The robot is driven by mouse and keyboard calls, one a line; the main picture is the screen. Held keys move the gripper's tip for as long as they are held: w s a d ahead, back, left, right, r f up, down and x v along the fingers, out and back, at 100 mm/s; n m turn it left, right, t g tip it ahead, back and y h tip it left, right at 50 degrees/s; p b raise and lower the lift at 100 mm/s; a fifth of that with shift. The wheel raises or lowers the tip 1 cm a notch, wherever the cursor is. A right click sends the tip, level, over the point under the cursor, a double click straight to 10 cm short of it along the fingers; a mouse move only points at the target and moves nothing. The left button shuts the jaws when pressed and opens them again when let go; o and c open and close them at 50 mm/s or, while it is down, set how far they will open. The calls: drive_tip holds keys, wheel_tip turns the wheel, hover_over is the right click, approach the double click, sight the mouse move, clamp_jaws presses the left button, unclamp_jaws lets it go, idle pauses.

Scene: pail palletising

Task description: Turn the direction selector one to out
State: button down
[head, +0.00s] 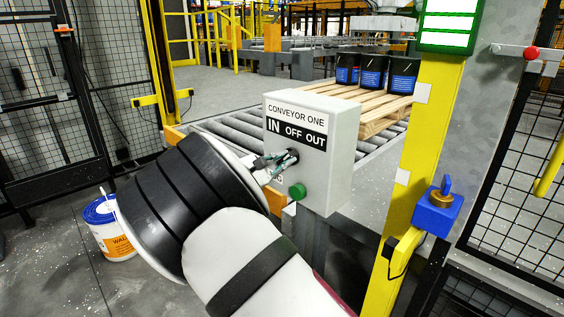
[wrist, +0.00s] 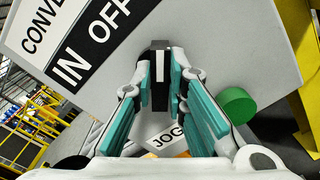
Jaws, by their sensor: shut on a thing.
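The direction selector is a black knob with a white stripe on the conveyor one box, a light grey panel (head: 340,150) marked IN, OFF and OUT. In the wrist view the selector (wrist: 160,62) stands between my teal-padded fingers, with its stripe pointing straight up the picture while the lettering slants. OUT is outside the wrist view. My gripper (head: 280,160) is shut on the selector, also in the wrist view (wrist: 162,85). In the head view the fingers mostly hide the knob, so its exact setting is hard to tell.
A green button (head: 297,191) sits below the selector, close to my fingers. A yellow post (head: 410,170) with a blue switch box (head: 437,212) stands at right. Behind are a roller conveyor (head: 225,130) and a wooden pallet (head: 375,120) with dark pails. A white-blue pail (head: 112,240) stands on the floor.

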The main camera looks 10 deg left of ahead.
drive_tip(key=shift+f, duration=0.1)
idle(0.4)
drive_tip(key=c, duration=1.6)
unclamp_jaws()
drive_tip(key=shift+s+a, duration=0.1)
drive_tip(key=v, duration=1.1)
drive_tip(key=shift+s+a, duration=0.25)
drive_tip(key=shift+s, duration=0.05)
